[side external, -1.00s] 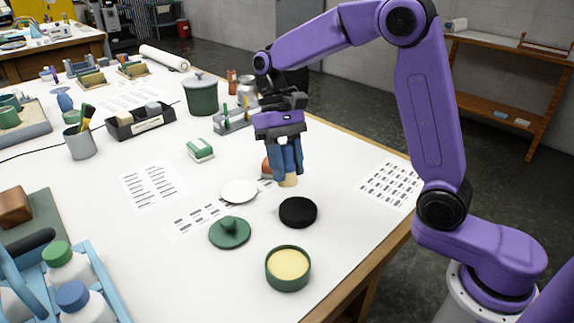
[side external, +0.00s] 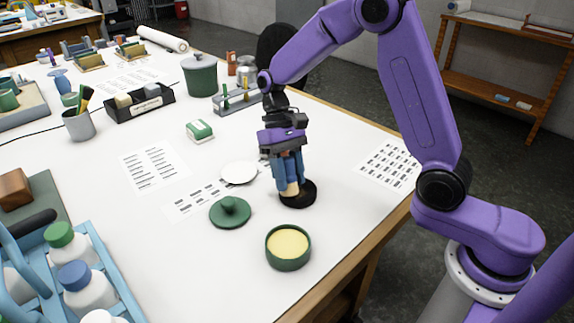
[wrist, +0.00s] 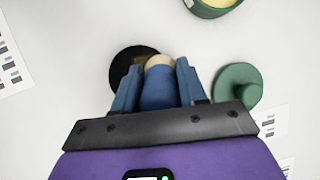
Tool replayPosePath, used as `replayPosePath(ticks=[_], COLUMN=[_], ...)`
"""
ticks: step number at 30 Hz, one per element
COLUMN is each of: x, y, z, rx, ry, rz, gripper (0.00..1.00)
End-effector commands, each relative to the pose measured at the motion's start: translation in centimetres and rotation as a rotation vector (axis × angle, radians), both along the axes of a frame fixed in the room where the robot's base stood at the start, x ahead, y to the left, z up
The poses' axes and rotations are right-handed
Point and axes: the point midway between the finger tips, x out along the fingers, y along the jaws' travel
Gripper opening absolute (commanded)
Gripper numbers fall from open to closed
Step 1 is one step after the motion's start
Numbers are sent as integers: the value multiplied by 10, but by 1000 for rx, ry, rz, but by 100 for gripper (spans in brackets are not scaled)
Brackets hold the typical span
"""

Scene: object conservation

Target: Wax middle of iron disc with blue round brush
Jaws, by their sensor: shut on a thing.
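My gripper (side external: 287,163) is shut on the blue round brush (wrist: 159,88), which has a blue body and a pale tan end pointing down. The brush's tan end (side external: 290,189) is at the left part of the black iron disc (side external: 306,196) in the side view. Whether it touches the disc or hangs just above it, I cannot tell. In the wrist view the iron disc (wrist: 124,62) is partly hidden behind the brush and the left finger. An open green tin of yellow wax (side external: 288,244) stands in front of the disc. Its green knobbed lid (side external: 230,211) lies to the left.
A white round plate (side external: 239,173) lies behind the lid. Printed sheets (side external: 154,167) lie flat on the white table. The table's right edge is near.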

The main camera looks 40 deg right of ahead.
Motion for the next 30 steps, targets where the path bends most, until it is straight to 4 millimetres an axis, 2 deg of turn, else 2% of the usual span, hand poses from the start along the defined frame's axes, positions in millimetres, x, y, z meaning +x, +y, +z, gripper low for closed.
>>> replayPosePath(ticks=[20,30], x=[-3,-1], y=[-64,-31], z=[-1,-1], rx=[-1,0], ry=[-1,-1], rz=[-6,0], gripper=[11,11])
